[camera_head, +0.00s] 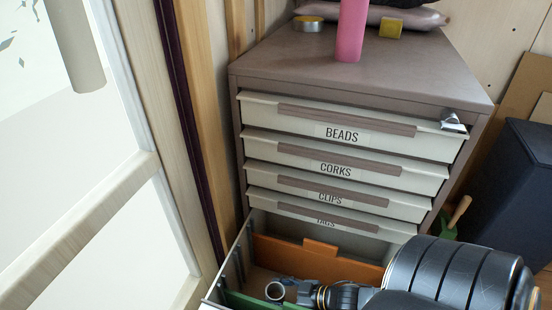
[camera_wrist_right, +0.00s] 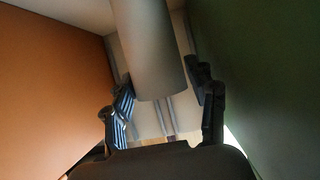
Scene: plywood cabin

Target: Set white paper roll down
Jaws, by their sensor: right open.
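The white paper roll (camera_head: 274,291) is in the open bottom drawer, between the orange divider (camera_head: 310,262) and the green divider (camera_head: 258,300). In the head view only its round hollow end shows. In the right wrist view the roll (camera_wrist_right: 150,45) looks grey and lies between the two fingers. My right gripper (camera_head: 291,290) reaches into the drawer at the roll. In the wrist view the gripper (camera_wrist_right: 163,78) is open around the roll, with a clear gap at the right finger. Contact at the left finger is hard to tell. My left gripper is not in view.
The brown cabinet (camera_head: 350,66) has shut drawers labelled BEADS, CORKS and CLIPS above the open one. A pink object (camera_head: 351,30), a yellow block (camera_head: 390,27) and a tin (camera_head: 308,23) stand on top. A dark bin (camera_head: 510,180) stands at right; a pale framed panel is at left.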

